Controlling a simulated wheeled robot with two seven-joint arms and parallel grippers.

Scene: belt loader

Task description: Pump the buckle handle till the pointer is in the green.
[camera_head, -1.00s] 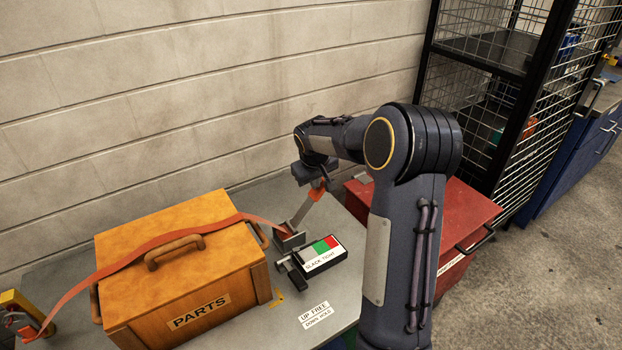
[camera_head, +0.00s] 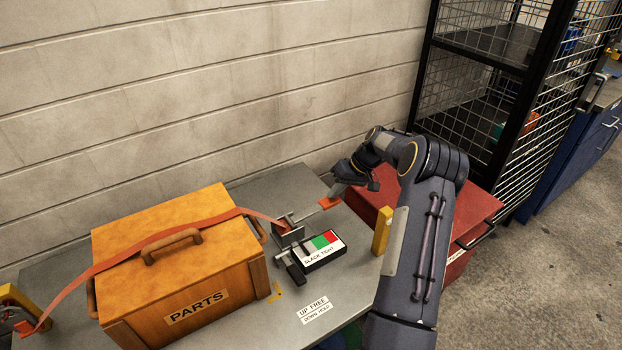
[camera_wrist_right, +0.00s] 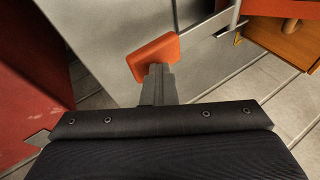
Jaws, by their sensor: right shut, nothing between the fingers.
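The buckle (camera_head: 289,236) stands on the grey bench, with its handle lowered toward the right and ending in an orange grip (camera_head: 330,202). My right gripper (camera_head: 338,193) is shut and empty at that grip. In the right wrist view the shut fingers (camera_wrist_right: 158,80) lie over the near edge of the orange grip (camera_wrist_right: 152,57); whether they touch it I cannot tell. The gauge (camera_head: 322,257), marked SLACK and TIGHT, has white, green and red zones. A dark mark, perhaps the pointer, shows in the white zone near the green. My left gripper is out of view.
An orange strap (camera_head: 140,252) runs over the wooden PARTS crate (camera_head: 225,277) to the buckle. A yellow post (camera_head: 381,231) stands at the bench's right edge. A red box (camera_head: 465,205) is beyond it. The bench front holds an UP FREE, DOWN HOLD label (camera_head: 315,307).

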